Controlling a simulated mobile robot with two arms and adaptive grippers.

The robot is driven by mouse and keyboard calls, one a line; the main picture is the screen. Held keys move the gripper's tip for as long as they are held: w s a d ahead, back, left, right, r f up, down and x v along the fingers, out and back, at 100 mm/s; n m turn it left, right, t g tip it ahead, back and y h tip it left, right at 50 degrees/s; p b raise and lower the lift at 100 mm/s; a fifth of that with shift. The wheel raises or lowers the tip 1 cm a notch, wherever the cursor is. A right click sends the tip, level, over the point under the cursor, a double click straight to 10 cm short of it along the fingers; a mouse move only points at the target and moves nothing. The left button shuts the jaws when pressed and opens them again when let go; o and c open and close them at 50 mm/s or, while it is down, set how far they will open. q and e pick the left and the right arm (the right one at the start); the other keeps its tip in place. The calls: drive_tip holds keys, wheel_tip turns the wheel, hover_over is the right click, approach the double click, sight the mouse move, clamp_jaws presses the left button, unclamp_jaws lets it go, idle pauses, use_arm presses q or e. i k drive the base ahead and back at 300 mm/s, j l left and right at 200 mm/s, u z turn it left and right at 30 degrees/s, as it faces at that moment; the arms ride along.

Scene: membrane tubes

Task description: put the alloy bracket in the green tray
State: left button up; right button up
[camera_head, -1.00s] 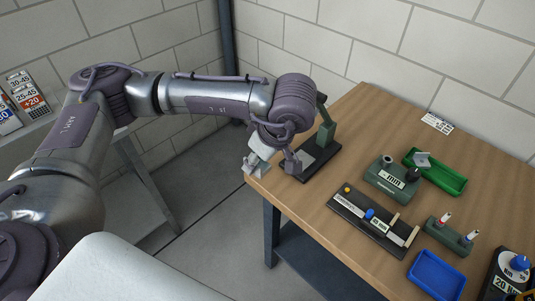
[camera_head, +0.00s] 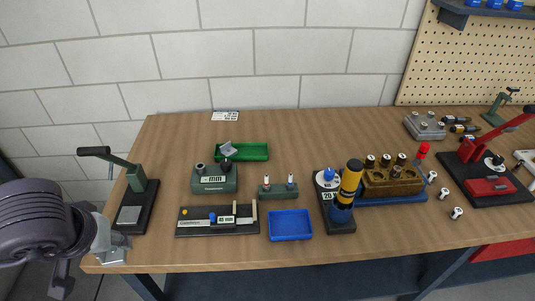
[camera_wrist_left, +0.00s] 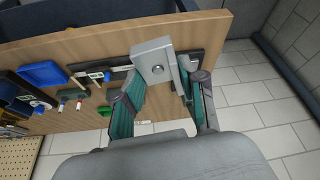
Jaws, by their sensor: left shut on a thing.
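The alloy bracket (camera_wrist_left: 153,62) is a light grey angled piece with a round hole, held between the teal fingers of my left gripper (camera_wrist_left: 163,88) in the left wrist view. In the head view my left gripper (camera_head: 90,248) is at the table's left front corner, mostly hidden by its own wrist, with the grey bracket (camera_head: 112,246) showing at its right side. I cannot tell whether the bracket touches the table. The green tray (camera_head: 255,152) lies at the back of the table; a small grey piece shows at its left end. My right gripper is out of view.
A green lever press (camera_head: 137,190) stands just right of my left gripper. A green gauge block (camera_head: 213,180) stands in front of the green tray. A black strip fixture (camera_head: 190,230), a twin-tube holder (camera_head: 278,192) and a blue tray (camera_head: 290,224) lie nearer the front.

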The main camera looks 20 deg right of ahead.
sight(254, 154)
drive_tip(key=i+z, duration=0.15)
drive_tip(key=z, duration=0.35)
drive_tip(key=i+z, duration=0.2)
drive_tip(key=z, duration=0.25)
drive_tip(key=i+j+z, duration=0.1)
drive_tip(key=z, duration=0.4)
drive_tip(key=i+j, duration=0.2)
